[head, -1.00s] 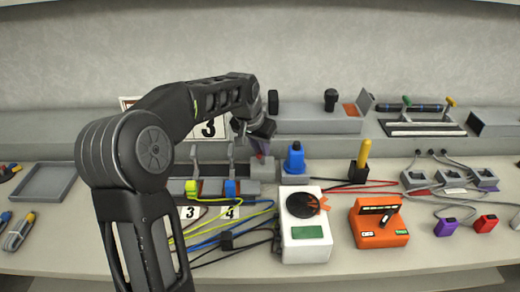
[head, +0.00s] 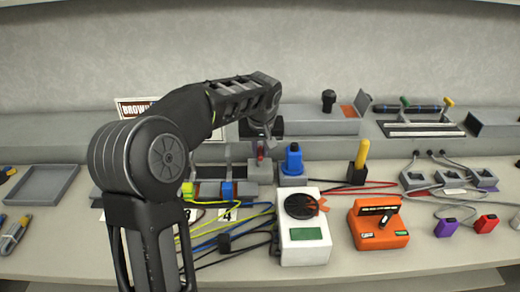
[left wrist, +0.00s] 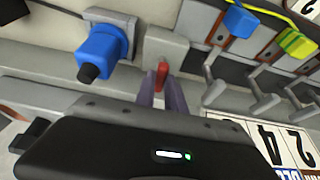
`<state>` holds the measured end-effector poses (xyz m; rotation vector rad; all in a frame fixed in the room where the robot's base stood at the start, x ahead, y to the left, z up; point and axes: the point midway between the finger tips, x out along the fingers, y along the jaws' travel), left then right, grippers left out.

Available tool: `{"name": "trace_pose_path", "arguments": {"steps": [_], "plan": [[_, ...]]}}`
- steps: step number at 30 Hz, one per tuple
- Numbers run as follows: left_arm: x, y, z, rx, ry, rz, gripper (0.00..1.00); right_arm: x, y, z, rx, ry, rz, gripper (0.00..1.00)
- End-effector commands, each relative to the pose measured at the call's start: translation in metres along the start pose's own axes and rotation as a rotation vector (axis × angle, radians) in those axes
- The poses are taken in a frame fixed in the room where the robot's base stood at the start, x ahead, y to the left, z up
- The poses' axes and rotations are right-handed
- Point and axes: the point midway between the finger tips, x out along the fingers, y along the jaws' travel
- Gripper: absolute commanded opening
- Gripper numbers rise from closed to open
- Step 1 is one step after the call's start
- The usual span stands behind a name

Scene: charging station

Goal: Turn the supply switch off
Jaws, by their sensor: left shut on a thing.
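The supply switch appears to be the grey box with a red lever (left wrist: 162,72), seen in the left wrist view. The lever also shows in the head view as a small red upright piece (head: 261,153) on its grey box (head: 260,172). My left gripper (left wrist: 162,92) is shut on the red lever, its two fingers at either side of the lever's lower part. In the head view my left gripper (head: 267,143) is just above and behind the lever, its fingers partly hidden. My right gripper is not in view.
A blue connector (head: 293,160) stands just right of the switch. Blue and yellow clips (head: 227,188) and levers sit to its left. A white meter (head: 304,246), an orange device (head: 378,228) and loose cables lie in front.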

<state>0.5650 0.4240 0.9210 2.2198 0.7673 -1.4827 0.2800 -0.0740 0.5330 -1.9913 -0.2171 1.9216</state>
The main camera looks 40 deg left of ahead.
Motion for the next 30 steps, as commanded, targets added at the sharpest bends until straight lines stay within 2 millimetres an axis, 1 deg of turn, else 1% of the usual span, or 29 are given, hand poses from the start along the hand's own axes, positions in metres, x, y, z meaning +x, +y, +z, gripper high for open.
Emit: {"name": "trace_pose_path", "arguments": {"steps": [7,8,15,25,28,30], "plan": [[0.0,0.0,0.0,-0.003,0.0,0.0,0.0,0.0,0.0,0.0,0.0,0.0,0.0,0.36],[0.0,0.0,0.0,-0.003,0.0,0.0,0.17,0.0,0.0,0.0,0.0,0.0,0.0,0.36],[0.0,0.0,0.0,-0.001,0.0,0.001,0.36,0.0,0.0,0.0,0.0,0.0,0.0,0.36],[-0.003,0.0,0.0,0.0,0.0,0.001,0.36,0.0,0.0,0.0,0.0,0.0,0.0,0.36],[-0.011,0.0,-0.001,-0.001,0.002,0.002,0.36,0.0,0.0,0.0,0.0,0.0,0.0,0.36],[-0.021,0.001,-0.001,-0.001,0.003,0.003,0.36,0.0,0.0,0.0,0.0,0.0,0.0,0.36]]}}
